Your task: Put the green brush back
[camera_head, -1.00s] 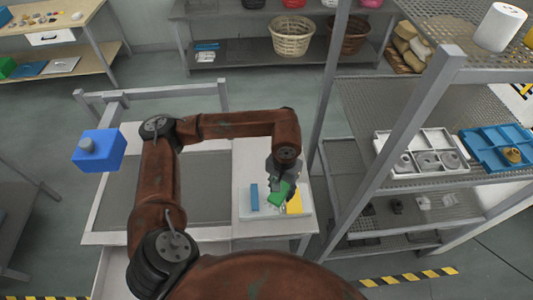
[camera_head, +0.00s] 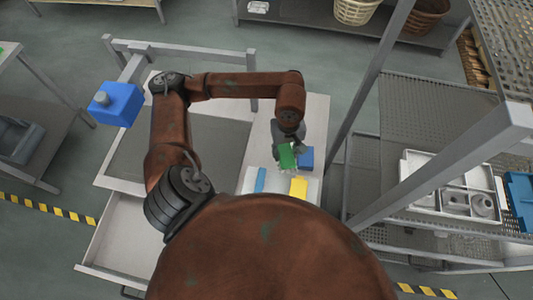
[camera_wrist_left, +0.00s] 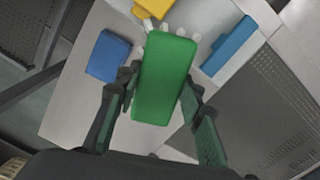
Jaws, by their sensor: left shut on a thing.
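The green brush (camera_head: 287,156) is in my left gripper (camera_head: 287,144), above the white counter near the far edge of a pale tray (camera_head: 249,186). In the left wrist view the green brush (camera_wrist_left: 165,80) lies between the two fingers of the left gripper (camera_wrist_left: 160,82), with white bristles at its far end. On the tray stand a light-blue brush (camera_head: 260,180) and a yellow brush (camera_head: 298,187), with a gap between them. They also show in the wrist view, blue (camera_wrist_left: 229,46) and yellow (camera_wrist_left: 168,8). My right gripper is not in view.
A dark-blue block (camera_head: 306,158) lies on the counter (camera_head: 315,115) just beside the held brush. A metal shelf post (camera_head: 372,95) stands close on the right.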

